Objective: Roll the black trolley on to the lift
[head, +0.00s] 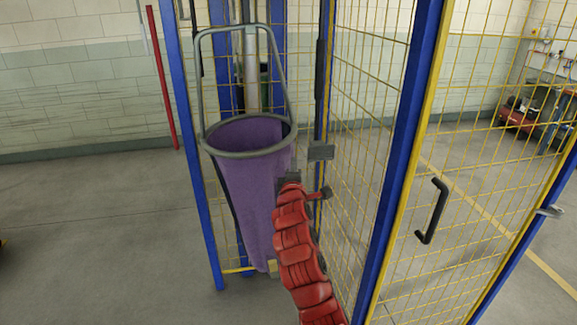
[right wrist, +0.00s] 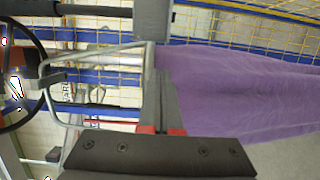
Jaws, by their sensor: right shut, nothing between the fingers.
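A trolley with a grey tubular frame (head: 248,28) and a tall purple sling bag (head: 250,185) stands upright at the opening of the lift cage (head: 190,130), which has blue posts and yellow mesh. No plainly black trolley shows. The trolley's wheels and base are mostly hidden. My right gripper (head: 289,180), on the red arm, is shut and empty at the bag's right side. In the right wrist view the shut fingers (right wrist: 160,95) are close to the purple bag (right wrist: 235,90); I cannot tell whether they touch. My left gripper is not in view.
A mesh door (head: 455,150) with a black handle (head: 431,211) stands at the right of the lift. A red pole (head: 163,85) is by the back wall at left. Red machinery (head: 525,115) stands far right. The floor at left (head: 90,235) is mostly clear.

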